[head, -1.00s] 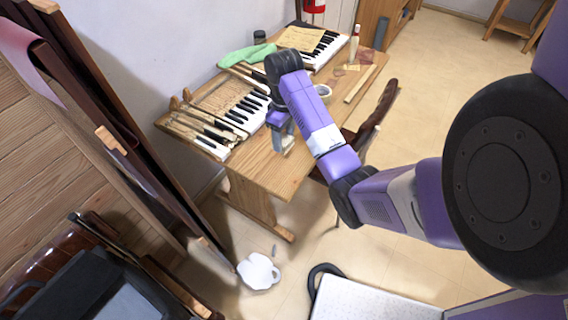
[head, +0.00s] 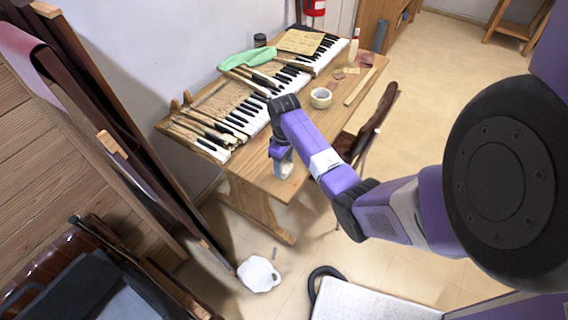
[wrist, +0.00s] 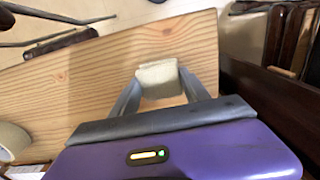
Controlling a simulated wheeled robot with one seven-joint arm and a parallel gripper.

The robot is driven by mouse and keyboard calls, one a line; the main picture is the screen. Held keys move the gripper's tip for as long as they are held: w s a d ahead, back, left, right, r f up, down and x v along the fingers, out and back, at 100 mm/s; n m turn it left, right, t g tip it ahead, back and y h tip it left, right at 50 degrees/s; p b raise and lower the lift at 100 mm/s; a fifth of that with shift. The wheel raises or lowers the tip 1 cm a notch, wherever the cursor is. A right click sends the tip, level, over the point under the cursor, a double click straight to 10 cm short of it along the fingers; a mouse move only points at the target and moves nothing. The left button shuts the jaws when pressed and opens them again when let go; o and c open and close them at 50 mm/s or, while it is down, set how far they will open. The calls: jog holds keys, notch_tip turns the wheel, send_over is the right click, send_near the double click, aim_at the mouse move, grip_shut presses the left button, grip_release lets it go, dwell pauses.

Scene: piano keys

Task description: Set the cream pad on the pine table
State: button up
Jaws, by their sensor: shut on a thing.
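The cream pad (wrist: 160,78) is clamped between the two fingertips of my gripper (wrist: 160,84) in the wrist view. It is a small, pale block with a soft-looking face. The pine table (head: 262,172) stands in the middle of the head view, and its bare wood grain fills much of the wrist view (wrist: 80,85). In the head view my gripper (head: 283,170) points down by the table's front edge. The fingers hide part of the pad's sides. I cannot tell whether the pad touches the wood.
Piano keyboards (head: 245,117) and loose keys lie along the table's back half. A tape roll (head: 320,97) and a wooden strip (head: 360,86) lie to the right. A brown chair (head: 373,125) stands against the front side. A white piece (head: 258,274) lies on the floor.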

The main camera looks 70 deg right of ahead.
jog(key=shift+f, duration=0.1)
jog(key=o, duration=1.3)
